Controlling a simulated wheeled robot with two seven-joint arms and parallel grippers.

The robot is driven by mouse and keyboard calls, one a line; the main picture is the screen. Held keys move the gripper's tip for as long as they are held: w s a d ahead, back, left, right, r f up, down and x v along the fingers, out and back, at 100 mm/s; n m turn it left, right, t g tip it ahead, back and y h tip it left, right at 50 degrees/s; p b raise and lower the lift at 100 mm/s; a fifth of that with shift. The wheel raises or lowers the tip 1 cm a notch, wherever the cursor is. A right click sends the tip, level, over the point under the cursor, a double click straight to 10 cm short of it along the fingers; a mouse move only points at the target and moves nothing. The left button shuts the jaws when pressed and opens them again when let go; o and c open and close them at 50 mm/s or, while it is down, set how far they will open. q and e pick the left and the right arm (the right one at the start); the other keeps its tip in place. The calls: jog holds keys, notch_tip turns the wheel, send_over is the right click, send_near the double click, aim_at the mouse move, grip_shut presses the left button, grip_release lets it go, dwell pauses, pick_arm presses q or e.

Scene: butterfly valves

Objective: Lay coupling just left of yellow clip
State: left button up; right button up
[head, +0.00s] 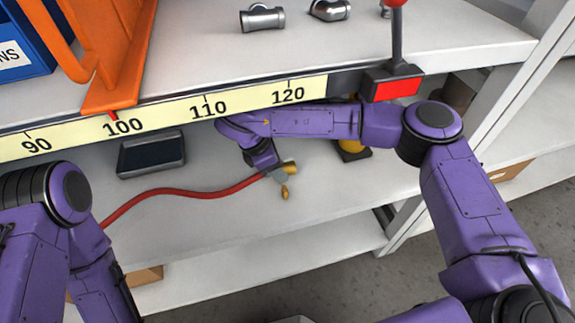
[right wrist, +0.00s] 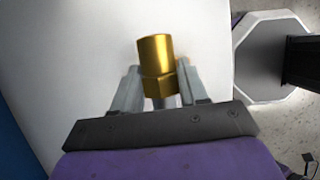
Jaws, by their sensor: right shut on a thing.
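My right gripper (head: 280,176) reaches in under the upper shelf and is shut on the brass coupling (head: 290,168). In the right wrist view the coupling (right wrist: 157,62) is a gold cylinder with a hex nut, sticking out between the fingers (right wrist: 160,95). A red hose (head: 190,191) runs from the left to the gripper; its joint with the coupling is hidden. A yellow thing on a dark base (head: 352,147), perhaps the yellow clip, stands on the lower shelf to the right of the gripper, partly hidden by my right arm. My left gripper is out of view.
A dark tray-like box (head: 151,154) lies at the back left of the lower shelf (head: 230,228). The upper shelf's edge carries a number scale (head: 208,108) and a red-marked block (head: 397,88). Metal pipe fittings (head: 262,17) stand above. The lower shelf front is clear.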

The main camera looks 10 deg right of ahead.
jog(key=b, duration=0.1)
send_over(250, 196)
jog(key=a, duration=0.2)
jog(key=shift+d, duration=0.25)
jog(key=shift+f, duration=0.1)
dwell(0.4)
jog(key=shift+f+b, duration=2.35)
jog(key=shift+f, duration=0.5)
jog(key=o, duration=1.2)
jog(key=v, duration=1)
jog(key=shift+a+r, duration=0.15)
jog(key=shift+r, duration=0.15)
jog(key=shift+a, duration=0.1)
